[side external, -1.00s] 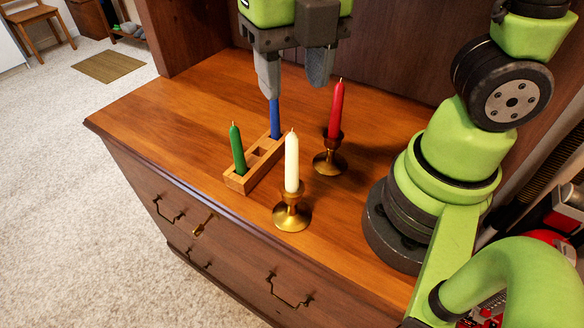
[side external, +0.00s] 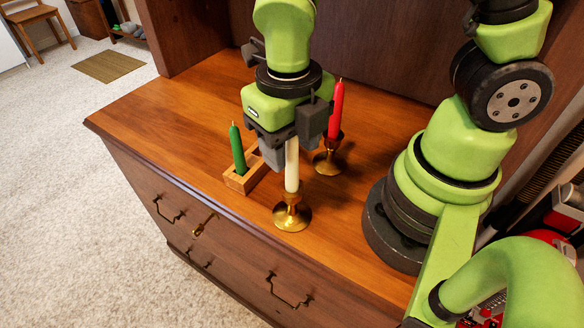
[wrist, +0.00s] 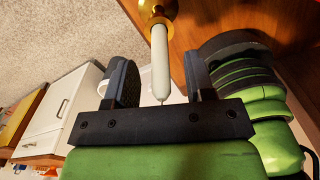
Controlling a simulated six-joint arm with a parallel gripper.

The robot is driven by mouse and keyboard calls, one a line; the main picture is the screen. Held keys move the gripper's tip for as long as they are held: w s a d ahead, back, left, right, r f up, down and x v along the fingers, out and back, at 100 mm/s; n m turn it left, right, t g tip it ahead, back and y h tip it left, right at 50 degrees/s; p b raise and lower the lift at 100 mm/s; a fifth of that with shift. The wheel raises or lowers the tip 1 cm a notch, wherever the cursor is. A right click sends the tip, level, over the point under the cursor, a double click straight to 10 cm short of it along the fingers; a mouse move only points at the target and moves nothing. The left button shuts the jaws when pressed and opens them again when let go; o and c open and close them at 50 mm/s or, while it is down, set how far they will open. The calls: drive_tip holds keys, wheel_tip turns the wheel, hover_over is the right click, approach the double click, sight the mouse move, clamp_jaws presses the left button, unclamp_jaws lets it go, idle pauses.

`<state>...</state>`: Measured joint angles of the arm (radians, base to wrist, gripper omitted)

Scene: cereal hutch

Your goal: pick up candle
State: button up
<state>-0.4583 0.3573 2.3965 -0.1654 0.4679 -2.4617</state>
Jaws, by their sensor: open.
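A white candle (side external: 292,172) stands upright in a brass holder (side external: 292,214) near the front edge of the wooden top. My gripper (side external: 293,150) is over the candle, pointing down, with its upper part hidden behind the jaws. In the wrist view the open fingers (wrist: 158,72) sit one on each side of the white candle (wrist: 160,65), with a gap on both sides. The brass holder (wrist: 157,10) shows beyond the fingertips. A green candle (side external: 238,150) stands in a wooden block (side external: 238,182) to the left. A red candle (side external: 336,110) stands in a second brass holder (side external: 329,160) behind.
The blue candle and the back of the block are hidden behind my gripper. The wooden top (side external: 170,120) is clear on the left. The cabinet's back panel (side external: 380,50) rises behind the candles, and the front edge drops to drawers.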

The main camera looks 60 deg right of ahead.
drive_tip(key=shift+f, duration=0.4)
drive_tip(key=shift+c, duration=0.2)
clamp_jaws()
drive_tip(key=shift+r, duration=0.15)
wheel_tip(320, 180, up, 10)
drive_tip(key=shift+f, duration=0.1)
